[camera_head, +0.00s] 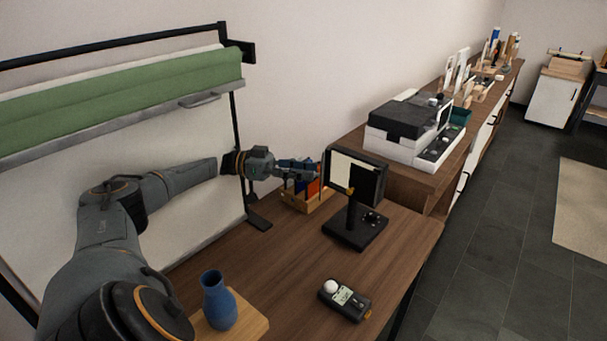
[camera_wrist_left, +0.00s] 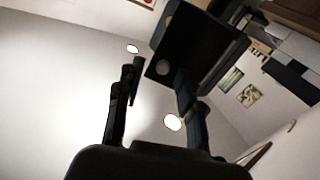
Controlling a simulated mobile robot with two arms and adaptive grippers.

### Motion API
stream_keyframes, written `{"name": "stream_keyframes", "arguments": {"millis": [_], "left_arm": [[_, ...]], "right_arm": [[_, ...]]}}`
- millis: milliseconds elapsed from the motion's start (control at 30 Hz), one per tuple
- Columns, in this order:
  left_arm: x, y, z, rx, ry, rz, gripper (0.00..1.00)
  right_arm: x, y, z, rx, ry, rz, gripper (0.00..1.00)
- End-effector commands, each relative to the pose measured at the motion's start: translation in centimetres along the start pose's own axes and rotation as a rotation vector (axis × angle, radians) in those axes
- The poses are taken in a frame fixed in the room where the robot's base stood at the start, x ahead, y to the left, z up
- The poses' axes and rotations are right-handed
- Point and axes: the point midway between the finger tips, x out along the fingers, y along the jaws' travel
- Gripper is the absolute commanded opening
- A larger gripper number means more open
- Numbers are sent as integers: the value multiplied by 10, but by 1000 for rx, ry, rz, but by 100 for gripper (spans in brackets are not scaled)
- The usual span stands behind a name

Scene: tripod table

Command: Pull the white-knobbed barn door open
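A small black lamp (camera_head: 358,176) stands on a black base on the wooden table. Its front shows a pale panel (camera_head: 340,170) on the left and a dark flap (camera_head: 369,184) on the right. My left gripper (camera_head: 314,170) is beside the lamp's left edge. My right gripper is not in view.
A wooden box with coloured items (camera_head: 300,203) sits behind my left gripper. A green roll on a black frame (camera_head: 120,98) rises at left. The table's middle is clear.

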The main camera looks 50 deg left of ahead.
Motion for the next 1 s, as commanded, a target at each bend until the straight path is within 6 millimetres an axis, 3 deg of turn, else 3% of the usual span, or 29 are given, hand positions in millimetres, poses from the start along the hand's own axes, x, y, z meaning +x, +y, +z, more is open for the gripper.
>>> {"name": "stream_keyframes", "arguments": {"millis": [400,600,833,867,1000], "left_arm": [[1,12,-75,3,-1,2,38],[1,15,-88,1,-1,2,38],[1,15,-89,0,-1,2,38],[1,15,-89,0,-1,2,36],[1,15,-89,0,0,2,7]], "right_arm": [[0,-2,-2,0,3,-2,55],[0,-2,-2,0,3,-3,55],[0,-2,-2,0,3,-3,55],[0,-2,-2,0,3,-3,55],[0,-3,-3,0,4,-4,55]]}}
